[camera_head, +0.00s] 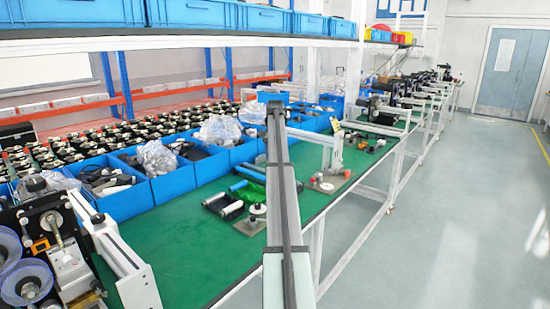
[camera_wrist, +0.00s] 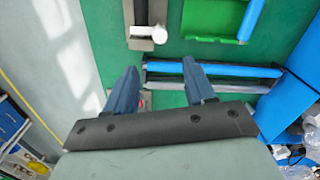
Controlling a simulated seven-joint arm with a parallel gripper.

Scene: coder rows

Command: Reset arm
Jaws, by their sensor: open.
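My gripper (camera_wrist: 161,68) shows in the wrist view with its two dark blue fingers spread apart. No object is held between the fingertips. The fingers are over the green bench top (camera_wrist: 110,28), and a small red and white item shows partly between them, lower down. In the head view a long grey and black arm-like form, likely my arm, runs up the middle of the picture. My gripper cannot be made out clearly there.
Blue bins (camera_head: 172,184) with bagged parts line the green bench (camera_head: 180,240). Rollers (camera_head: 222,205) and a green tray (camera_wrist: 212,18) lie nearby. A coder machine (camera_head: 50,245) stands front left. A shelf (camera_head: 180,41) hangs above. The right aisle floor (camera_head: 450,210) is clear.

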